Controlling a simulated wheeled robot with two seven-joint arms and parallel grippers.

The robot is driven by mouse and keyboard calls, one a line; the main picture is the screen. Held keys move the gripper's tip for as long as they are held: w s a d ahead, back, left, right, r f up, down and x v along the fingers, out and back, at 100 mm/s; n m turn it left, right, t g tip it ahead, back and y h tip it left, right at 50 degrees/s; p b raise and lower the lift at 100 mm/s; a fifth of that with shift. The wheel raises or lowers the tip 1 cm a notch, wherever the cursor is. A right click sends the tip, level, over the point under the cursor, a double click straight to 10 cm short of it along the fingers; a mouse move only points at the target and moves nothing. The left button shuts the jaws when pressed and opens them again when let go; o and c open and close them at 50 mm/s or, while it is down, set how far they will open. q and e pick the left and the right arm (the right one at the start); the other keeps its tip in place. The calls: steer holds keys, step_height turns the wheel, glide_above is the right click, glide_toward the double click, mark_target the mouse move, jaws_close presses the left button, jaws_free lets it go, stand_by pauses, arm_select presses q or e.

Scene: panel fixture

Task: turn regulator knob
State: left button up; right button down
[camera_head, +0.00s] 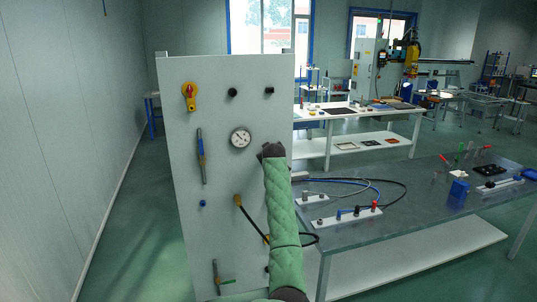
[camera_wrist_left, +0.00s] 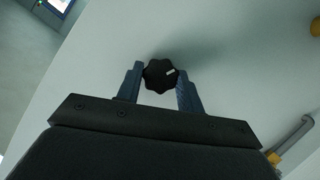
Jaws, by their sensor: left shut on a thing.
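The regulator knob (camera_wrist_left: 159,75) is a black lobed knob with a white mark, on the pale panel in the left wrist view. My left gripper (camera_wrist_left: 160,88) has one blue-grey finger on each side of it and is shut on it. The panel (camera_head: 217,150) stands upright at the left of the head view. There, my green-sleeved arm reaches up in front of its right side, and its dark wrist hides the fingers and the held knob. My right gripper is not in view.
The panel also carries a yellow-and-red rotary switch (camera_head: 190,93), two black knobs (camera_head: 232,92) (camera_head: 269,91), a round gauge (camera_head: 240,138), lever handles (camera_head: 201,157) and a black hose (camera_head: 250,218). A grey table (camera_head: 420,215) with fittings and cables stands to the right.

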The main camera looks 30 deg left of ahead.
arm_select(q)
steer(key=m+g+y+b, duration=0.1)
steer(key=m, duration=0.1)
steer(key=m+g+y+b, duration=0.1)
steer(key=m, duration=0.1)
steer(key=m+g+y+b, duration=0.1)
steer(key=m, duration=0.1)
steer(key=shift+w+d+f+m+g, duration=0.2)
steer(key=shift+d+f+m+g, duration=0.1)
steer(key=shift+m+g, duration=0.1)
steer(key=o, duration=1)
steer(key=b+v, duration=0.4)
steer(key=v, duration=0.3)
steer(key=shift+d+r, duration=0.2)
steer(key=shift+d, duration=0.1)
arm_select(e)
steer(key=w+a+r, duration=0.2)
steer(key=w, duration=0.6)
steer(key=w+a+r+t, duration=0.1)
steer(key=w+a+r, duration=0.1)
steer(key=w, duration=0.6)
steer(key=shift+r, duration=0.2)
